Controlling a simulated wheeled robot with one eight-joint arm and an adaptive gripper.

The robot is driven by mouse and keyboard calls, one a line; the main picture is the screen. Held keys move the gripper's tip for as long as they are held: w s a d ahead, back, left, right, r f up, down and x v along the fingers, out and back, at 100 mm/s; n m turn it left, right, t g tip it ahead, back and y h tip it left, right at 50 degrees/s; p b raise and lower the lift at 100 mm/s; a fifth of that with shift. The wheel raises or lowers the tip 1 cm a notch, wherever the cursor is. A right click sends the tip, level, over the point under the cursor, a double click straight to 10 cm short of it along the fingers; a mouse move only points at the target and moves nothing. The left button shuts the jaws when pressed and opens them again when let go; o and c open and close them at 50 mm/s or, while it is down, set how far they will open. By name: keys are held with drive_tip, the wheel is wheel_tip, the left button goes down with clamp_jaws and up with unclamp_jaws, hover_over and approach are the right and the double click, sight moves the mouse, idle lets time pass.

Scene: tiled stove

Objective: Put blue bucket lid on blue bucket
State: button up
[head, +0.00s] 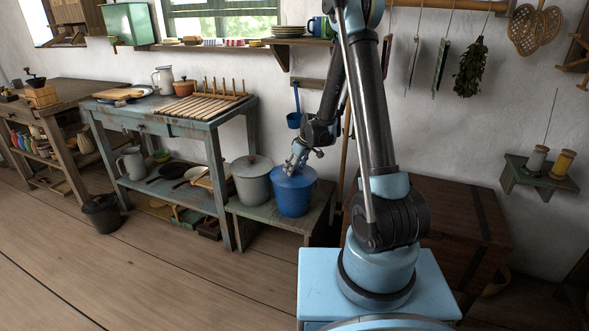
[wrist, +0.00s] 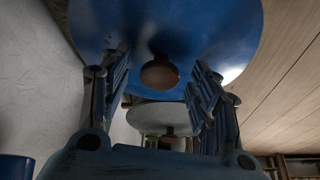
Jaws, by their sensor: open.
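The blue bucket (head: 292,200) stands on a low grey-green bench. The blue bucket lid (head: 298,180) lies over the bucket's mouth; whether it sits fully flush is too small to tell. In the wrist view the lid (wrist: 225,35) fills the upper part, with its brown knob (wrist: 160,73) in the middle. My gripper (head: 297,160) is just above the lid. Its fingers (wrist: 161,78) are open on both sides of the knob, with visible gaps. The bucket's body cannot be made out in the wrist view.
A grey lidded pot (head: 251,184) stands close left of the bucket, and its lid shows in the wrist view (wrist: 160,113). A blue ladle (head: 294,120) hangs on the wall behind. A worktable (head: 232,112) stands left, a brown chest (head: 462,212) right. The floor in front is clear.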

drive_tip(key=v, duration=1.1)
drive_tip(key=shift+d+r, duration=0.15)
drive_tip(key=shift+r, duration=0.15)
drive_tip(key=shift+s, duration=0.1)
drive_tip(key=s+d+r+m+h, duration=0.1)
drive_tip(key=s+d+r+m, duration=0.1)
drive_tip(key=s+d+r, duration=0.3)
drive_tip(key=s+d+r+m, duration=0.1)
drive_tip(key=s+d, duration=0.2)
drive_tip(key=s, duration=0.4)
drive_tip(key=s+d+r+m+h, duration=0.1)
drive_tip(key=s+d+r+m, duration=0.1)
drive_tip(key=s+d+r, duration=0.3)
drive_tip(key=s+d+f+m, duration=0.2)
drive_tip(key=s+d+f, duration=0.1)
drive_tip(key=s, duration=0.7)
drive_tip(key=s+d+f+m+h, duration=0.1)
drive_tip(key=s+d+f+m, duration=0.2)
drive_tip(key=s, duration=0.7)
drive_tip(key=shift+s+d+g, duration=0.2)
drive_tip(key=shift+s+g, duration=0.1)
drive_tip(key=shift+s, duration=0.05)
